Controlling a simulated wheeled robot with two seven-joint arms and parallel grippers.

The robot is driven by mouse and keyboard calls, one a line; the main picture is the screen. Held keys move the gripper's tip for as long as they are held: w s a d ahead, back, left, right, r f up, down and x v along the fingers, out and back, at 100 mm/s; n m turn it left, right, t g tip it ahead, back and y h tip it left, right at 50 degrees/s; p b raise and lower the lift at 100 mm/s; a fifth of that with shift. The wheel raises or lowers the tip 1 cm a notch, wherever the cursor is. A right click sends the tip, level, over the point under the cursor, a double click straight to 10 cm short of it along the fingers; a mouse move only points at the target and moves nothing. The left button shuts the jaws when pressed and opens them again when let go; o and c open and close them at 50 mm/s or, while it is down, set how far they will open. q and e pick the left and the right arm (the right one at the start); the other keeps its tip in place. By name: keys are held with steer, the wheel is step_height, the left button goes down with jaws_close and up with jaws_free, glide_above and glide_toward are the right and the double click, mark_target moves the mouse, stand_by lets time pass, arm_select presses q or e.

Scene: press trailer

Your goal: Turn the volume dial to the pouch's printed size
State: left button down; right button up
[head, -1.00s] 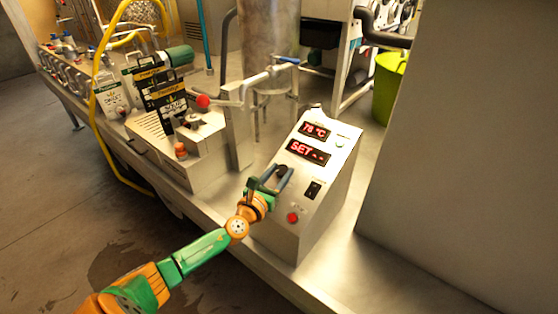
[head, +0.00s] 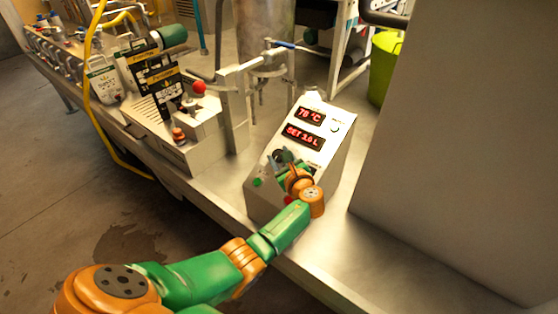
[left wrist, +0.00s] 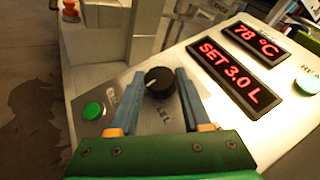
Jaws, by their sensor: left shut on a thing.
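The control box (head: 331,160) stands on the metal deck. Its upper display (left wrist: 256,42) reads 78 °C and its lower display (left wrist: 236,77) reads SET 3.0 L. The black volume dial (left wrist: 159,82) has a white pointer mark and sits between the blue fingers of my left gripper (left wrist: 157,92), which is shut on it. My left gripper (head: 288,163) largely hides the dial in the head view. My right gripper is not in view.
A green button (left wrist: 92,111) is left of the dial. A press stand with a red ball knob (head: 199,87) is left of the box. A large grey panel (head: 460,130) rises at the right. A lime bucket (head: 385,65) stands behind.

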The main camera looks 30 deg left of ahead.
arm_select(q)
steer(key=n+g+b, duration=0.1)
steer(key=g+b, duration=0.1)
steer(key=n+g+b, duration=0.1)
steer(key=n+b, duration=0.1)
steer(key=b, duration=0.1)
steer(key=shift+w+d+f+g+y, duration=0.1)
steer(key=shift+w+f+g+y, duration=0.1)
steer(key=shift+g+y, duration=0.15)
steer(key=shift+r+n+g+b, duration=0.3)
steer(key=shift+n+g+b, duration=0.5)
steer(key=shift+b, duration=0.2)
steer(key=shift+c, duration=1.8)
jaws_free()
steer(key=v, duration=0.7)
steer(key=shift+s+r, duration=0.1)
steer(key=shift+s, duration=0.05)
